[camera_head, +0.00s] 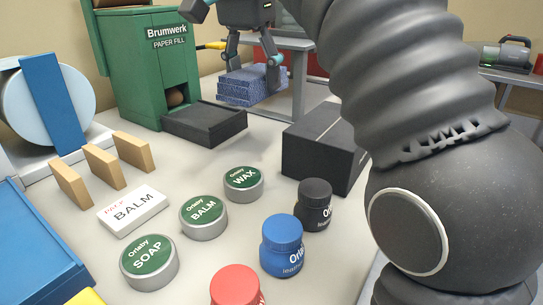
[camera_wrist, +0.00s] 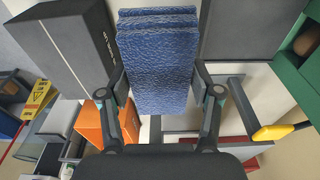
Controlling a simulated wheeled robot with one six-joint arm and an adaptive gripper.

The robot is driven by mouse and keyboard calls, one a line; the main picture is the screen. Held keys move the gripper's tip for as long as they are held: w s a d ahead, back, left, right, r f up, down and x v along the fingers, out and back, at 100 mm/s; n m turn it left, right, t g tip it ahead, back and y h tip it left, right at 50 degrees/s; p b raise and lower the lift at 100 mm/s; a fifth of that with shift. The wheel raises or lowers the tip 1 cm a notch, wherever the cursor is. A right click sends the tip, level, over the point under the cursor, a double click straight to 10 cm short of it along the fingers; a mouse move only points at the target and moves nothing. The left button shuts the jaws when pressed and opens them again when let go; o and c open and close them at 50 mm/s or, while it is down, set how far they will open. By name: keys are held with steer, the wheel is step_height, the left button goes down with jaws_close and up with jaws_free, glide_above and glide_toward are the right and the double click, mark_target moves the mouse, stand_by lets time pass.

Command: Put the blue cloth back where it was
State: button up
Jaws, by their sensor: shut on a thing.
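The blue cloth (camera_head: 246,86) is a folded, textured block. My gripper (camera_head: 252,60) is shut on it and holds it up in the air above the far part of the table, beyond the black tray. In the wrist view the cloth (camera_wrist: 158,70) fills the space between the two fingers of my gripper (camera_wrist: 160,95). The gap beneath the cloth and its exact height are hard to judge.
A green Brumwerk paper-fill dispenser (camera_head: 150,65) with a black tray (camera_head: 205,124) stands at the back left. A black box (camera_head: 322,150) is at the right. Tins, among them WAX (camera_head: 243,180), a BALM carton (camera_head: 132,209) and jars, including a blue one (camera_head: 282,245), crowd the front.

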steer(key=b, duration=0.2)
glide_above(258, 146)
step_height(258, 146, down, 5)
steer(key=shift+s+a+f, duration=0.15)
steer(key=shift+f+b, duration=0.45)
steer(key=shift+f, duration=1.85)
steer(key=shift+f, duration=0.15)
steer(key=o, duration=1.1)
